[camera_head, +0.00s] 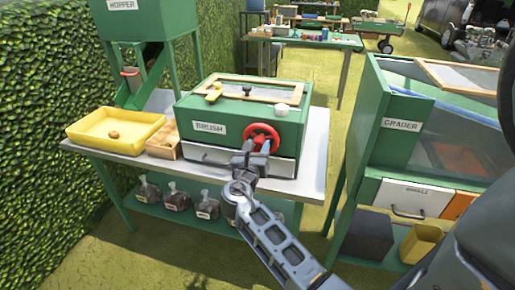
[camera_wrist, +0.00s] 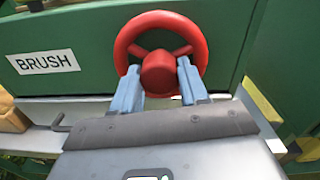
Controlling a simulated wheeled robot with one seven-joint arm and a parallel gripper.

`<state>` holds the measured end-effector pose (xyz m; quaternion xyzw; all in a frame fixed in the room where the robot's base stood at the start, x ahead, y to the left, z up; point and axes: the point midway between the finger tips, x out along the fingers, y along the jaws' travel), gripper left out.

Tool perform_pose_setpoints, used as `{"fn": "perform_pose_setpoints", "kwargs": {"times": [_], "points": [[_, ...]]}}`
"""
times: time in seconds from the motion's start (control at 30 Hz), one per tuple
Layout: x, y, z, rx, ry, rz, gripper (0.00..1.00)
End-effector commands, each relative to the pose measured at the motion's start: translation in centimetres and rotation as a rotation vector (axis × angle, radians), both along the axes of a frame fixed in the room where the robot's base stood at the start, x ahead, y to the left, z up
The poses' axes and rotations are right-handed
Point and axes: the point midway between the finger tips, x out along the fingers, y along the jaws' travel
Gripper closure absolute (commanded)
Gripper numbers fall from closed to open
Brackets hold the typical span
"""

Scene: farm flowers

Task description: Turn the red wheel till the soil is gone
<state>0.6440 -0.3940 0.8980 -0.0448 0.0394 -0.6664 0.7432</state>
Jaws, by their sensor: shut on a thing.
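The red wheel (camera_head: 262,137) is on the front of the green box labelled BRUSH (camera_head: 248,112). In the wrist view the red wheel (camera_wrist: 160,52) fills the upper middle, with its hub and spokes visible. My gripper (camera_head: 258,148) is at the wheel's lower part. In the wrist view my gripper's (camera_wrist: 160,78) two blue-grey fingers reach up on either side of the red hub and are shut on it. The box has a framed window in its top (camera_head: 262,88). No soil can be made out through it.
The GRADER (camera_head: 398,135) stands to the right, across a gap of grass.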

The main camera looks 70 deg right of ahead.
Motion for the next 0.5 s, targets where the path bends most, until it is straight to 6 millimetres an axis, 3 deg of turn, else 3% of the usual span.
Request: {"fn": "perform_pose_setpoints", "kwargs": {"times": [0.5], "points": [[0.07, 0.07, -0.34, 0.029, -0.386, 0.003, 0.87]]}}
